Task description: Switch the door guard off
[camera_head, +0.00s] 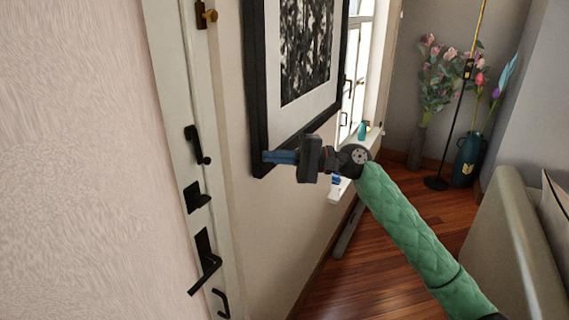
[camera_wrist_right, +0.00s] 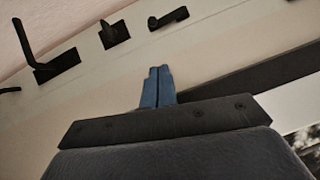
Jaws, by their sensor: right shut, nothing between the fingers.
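A white door edge and frame run down the left of the head view, with several black fittings on them. The upper black fitting (camera_head: 197,146), a knobbed bar on a plate, looks like the door guard; it also shows in the right wrist view (camera_wrist_right: 168,18). Below it are a black thumb-turn plate (camera_head: 197,196) and a black lever handle (camera_head: 205,264). My right gripper (camera_head: 268,157) is shut and empty, its blue fingers pointing left toward the door, apart from the fittings. In the right wrist view its fingertips (camera_wrist_right: 158,72) are together. My left gripper is not in view.
A black-framed picture (camera_head: 257,100) hangs on the wall right behind my right gripper. A brass fitting (camera_head: 206,15) sits at the top of the door frame. A beige sofa (camera_head: 500,235) stands at lower right. Vases of flowers (camera_head: 468,158) stand at the back. Wooden floor is open between.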

